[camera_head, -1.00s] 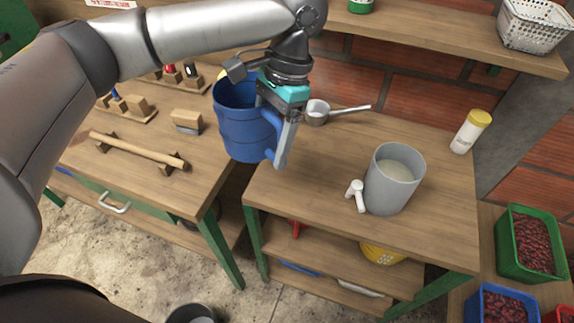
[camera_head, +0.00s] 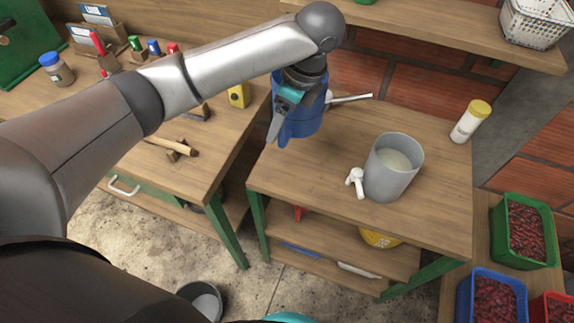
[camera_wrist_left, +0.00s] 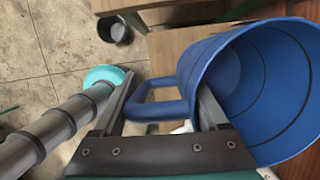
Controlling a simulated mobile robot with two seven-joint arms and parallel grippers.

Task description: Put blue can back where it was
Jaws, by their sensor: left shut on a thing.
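My left gripper (camera_head: 277,122) is shut on the blue can (camera_head: 306,118) at its handle side. In the head view the can hangs over the back left of the right-hand wooden table (camera_head: 330,180), partly hidden by my gripper and wrist. I cannot tell whether its bottom touches the table. In the left wrist view the can (camera_wrist_left: 275,85) is on the right with its mouth towards the camera, and its inside looks empty. The gripper's fingers (camera_wrist_left: 165,98) are around the handle area. My right gripper is not in view.
A grey vessel (camera_head: 390,180) with pale contents and a white tap stands right of the can. A pan handle (camera_head: 350,98) shows behind the can. A yellow-capped bottle (camera_head: 470,122) stands far right. A shelf (camera_head: 440,30) overhangs the back. The table's front left is clear.

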